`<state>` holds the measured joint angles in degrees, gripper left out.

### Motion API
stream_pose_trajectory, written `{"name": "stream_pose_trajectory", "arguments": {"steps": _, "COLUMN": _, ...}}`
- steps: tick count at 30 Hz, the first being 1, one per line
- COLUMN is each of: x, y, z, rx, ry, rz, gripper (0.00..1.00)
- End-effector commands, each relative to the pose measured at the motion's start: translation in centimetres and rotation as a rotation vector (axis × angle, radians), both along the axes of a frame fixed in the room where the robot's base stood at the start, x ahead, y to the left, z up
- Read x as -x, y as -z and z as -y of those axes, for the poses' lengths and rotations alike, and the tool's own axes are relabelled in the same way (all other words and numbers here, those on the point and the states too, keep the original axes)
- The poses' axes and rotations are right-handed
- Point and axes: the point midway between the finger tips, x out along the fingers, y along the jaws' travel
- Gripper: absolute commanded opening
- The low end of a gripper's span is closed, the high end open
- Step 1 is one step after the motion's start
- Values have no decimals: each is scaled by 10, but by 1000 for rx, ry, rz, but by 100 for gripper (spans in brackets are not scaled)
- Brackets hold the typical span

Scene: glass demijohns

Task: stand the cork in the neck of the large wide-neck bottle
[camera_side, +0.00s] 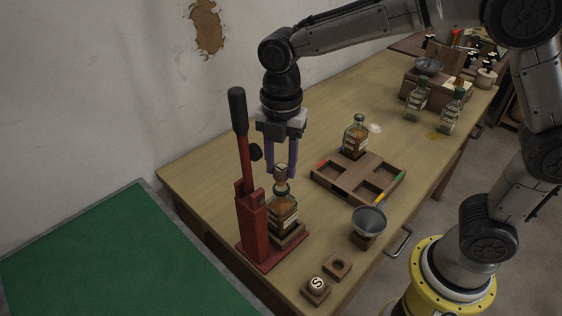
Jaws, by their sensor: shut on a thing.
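A brown cork (281,171) is between the fingertips of my gripper (282,171), which points straight down and is shut on it. Directly below is an amber-filled glass bottle (284,212) with a pale label, standing upright on the base of the red lever press (252,226). The cork is at the mouth of this bottle; I cannot tell whether its lower end is inside the neck or just above it.
The press's upright and black-tipped lever (238,115) stand close left of my gripper. A compartmented wooden tray (344,178), a metal funnel (369,221) and two small wooden blocks (337,266) lie to the right. More bottles (416,101) stand farther back.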

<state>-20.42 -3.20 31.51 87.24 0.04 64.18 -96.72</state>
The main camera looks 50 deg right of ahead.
Motion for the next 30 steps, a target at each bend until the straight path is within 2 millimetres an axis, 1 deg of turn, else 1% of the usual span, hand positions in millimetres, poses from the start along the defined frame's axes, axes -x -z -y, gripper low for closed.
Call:
{"name": "stream_pose_trajectory", "arguments": {"steps": 11, "x": 0, "y": 1, "z": 0, "rx": 0, "ry": 0, "rz": 0, "gripper": 0}}
{"name": "stream_pose_trajectory", "arguments": {"steps": 30, "x": 0, "y": 12, "z": 0, "rx": 0, "ry": 0, "rz": -1, "gripper": 0}}
